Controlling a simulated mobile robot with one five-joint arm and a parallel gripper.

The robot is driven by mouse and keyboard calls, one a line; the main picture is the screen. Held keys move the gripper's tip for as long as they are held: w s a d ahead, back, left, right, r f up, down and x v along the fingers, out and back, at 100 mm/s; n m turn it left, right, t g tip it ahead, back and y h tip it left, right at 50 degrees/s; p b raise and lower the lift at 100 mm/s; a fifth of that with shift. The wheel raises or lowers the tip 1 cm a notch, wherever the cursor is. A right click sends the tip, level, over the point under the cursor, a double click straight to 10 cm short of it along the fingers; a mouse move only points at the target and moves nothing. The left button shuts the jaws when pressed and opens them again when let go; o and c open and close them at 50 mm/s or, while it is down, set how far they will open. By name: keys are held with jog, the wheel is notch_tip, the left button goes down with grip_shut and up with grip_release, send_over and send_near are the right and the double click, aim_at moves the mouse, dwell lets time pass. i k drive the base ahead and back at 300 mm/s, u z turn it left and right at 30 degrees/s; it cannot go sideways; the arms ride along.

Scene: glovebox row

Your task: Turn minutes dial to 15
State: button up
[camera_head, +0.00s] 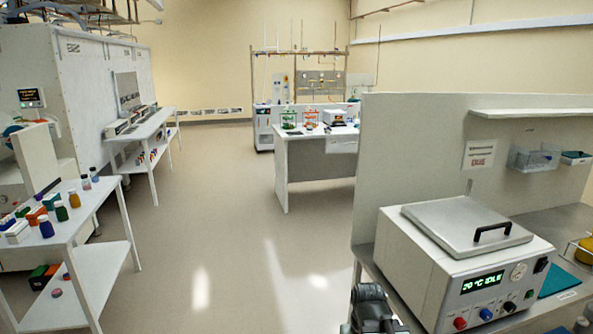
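A white bench-top device (415,265) with a grey hinged lid (465,232) and black handle stands on the bench at the right. Its green display (482,284) seems to read "20 °C IDLE". Below the display sit a red knob (460,323), a blue knob (486,314) and a black knob (509,307). A round pale dial (518,272) is right of the display. The labels are too small to read, so I cannot tell which is the minutes dial. A dark grey part, apparently of my arm, shows at the bottom edge; no gripper fingertips are visible.
The device's grey bench (560,222) has a tall back panel (410,150). A blue mat (556,282) lies right of the device. A white table (85,215) with bottles stands at the left. The floor (230,220) between is clear, back to another bench (300,150).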

aim_at(510, 306)
jog(key=z, duration=1.25)
